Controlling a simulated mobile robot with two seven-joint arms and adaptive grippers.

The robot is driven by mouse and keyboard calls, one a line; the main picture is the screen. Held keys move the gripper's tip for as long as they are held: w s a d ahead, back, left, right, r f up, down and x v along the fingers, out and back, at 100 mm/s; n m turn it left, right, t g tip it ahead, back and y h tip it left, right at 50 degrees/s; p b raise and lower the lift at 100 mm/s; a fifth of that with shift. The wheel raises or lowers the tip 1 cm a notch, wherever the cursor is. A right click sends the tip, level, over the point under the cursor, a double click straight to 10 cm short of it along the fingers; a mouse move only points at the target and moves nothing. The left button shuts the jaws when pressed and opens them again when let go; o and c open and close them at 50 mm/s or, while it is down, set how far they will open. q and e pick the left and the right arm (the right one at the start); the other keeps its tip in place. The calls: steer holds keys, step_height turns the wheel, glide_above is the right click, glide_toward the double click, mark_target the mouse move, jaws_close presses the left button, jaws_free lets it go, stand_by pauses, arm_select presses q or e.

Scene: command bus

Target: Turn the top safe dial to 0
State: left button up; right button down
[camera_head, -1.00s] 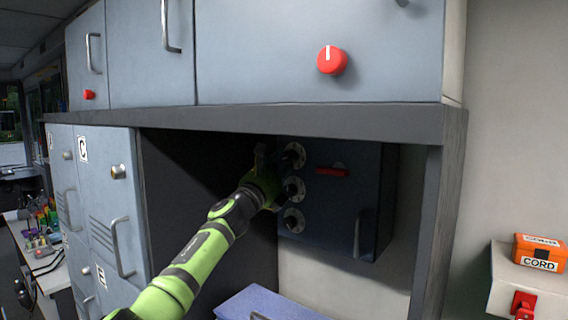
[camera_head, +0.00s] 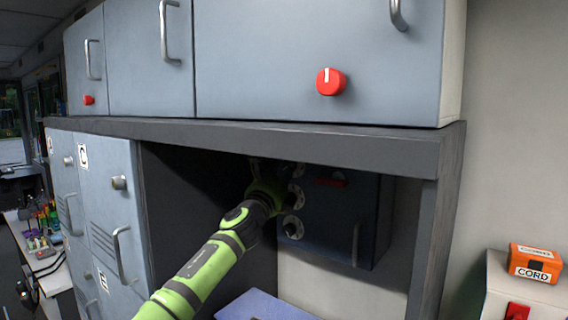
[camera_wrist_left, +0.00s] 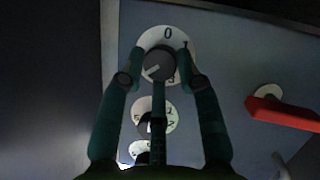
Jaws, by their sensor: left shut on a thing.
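The dark safe (camera_head: 335,222) hangs under the shelf, with a column of dials on its front. The top dial (camera_wrist_left: 158,66) has a dark round knob on a white plate; 0 is at the plate's top and 1 at its upper right. The knob's white mark points to the lower left. My left gripper (camera_wrist_left: 161,64) is shut on this knob, a finger on each side. In the head view, the gripper (camera_head: 268,186) partly hides the dials. A lower dial (camera_wrist_left: 155,118) shows below, partly behind the middle finger. My right gripper is not in view.
A red handle (camera_wrist_left: 280,113) is right of the dials. The shelf edge (camera_head: 300,143) runs closely above the gripper. Blue lockers (camera_head: 112,190) stand to the left, and a blue box (camera_head: 262,306) lies below the safe.

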arm_select(q)
steer(key=shift+s+r+n+y+p, duration=0.1)
steer(key=shift+r+n+y+p, duration=0.25)
steer(key=shift+n+p, duration=0.35)
steer(key=shift+r+n+y+p, duration=0.25)
steer(key=shift+n+y+p, duration=0.2)
steer(key=shift+n, duration=0.35)
steer(key=o, duration=1.1)
steer(key=shift+f, duration=0.35)
steer(key=shift+v, duration=5.95)
